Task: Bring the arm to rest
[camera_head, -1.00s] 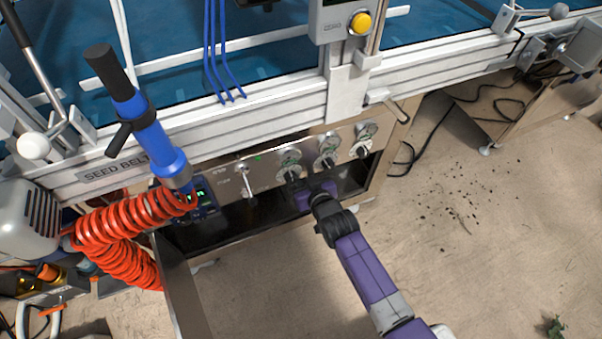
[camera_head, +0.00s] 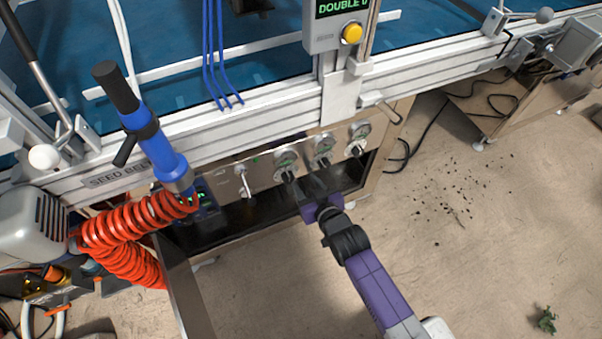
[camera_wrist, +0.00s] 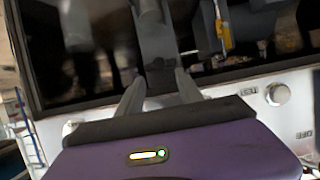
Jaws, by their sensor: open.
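My gripper (camera_head: 307,186) is in front of the lower control panel in the head view, just below its row of dials and knobs. Its purple body and my arm reach in from the bottom right. In the wrist view the two grey fingers (camera_wrist: 160,88) stand apart with nothing between them. The control panel (camera_head: 262,184) has several round gauges with black knobs under them, and a lever switch (camera_head: 243,183) at its left. Whether the fingertips touch anything is hard to tell, but a gap shows between my purple gripper body and the panel.
A red coiled hose (camera_head: 130,225) and a blue-handled tool (camera_head: 150,140) hang at the left. An open door panel (camera_head: 190,295) stands out below the cabinet. The seeder's white rail (camera_head: 285,112) runs above. The floor (camera_head: 440,260) at the right is mostly clear.

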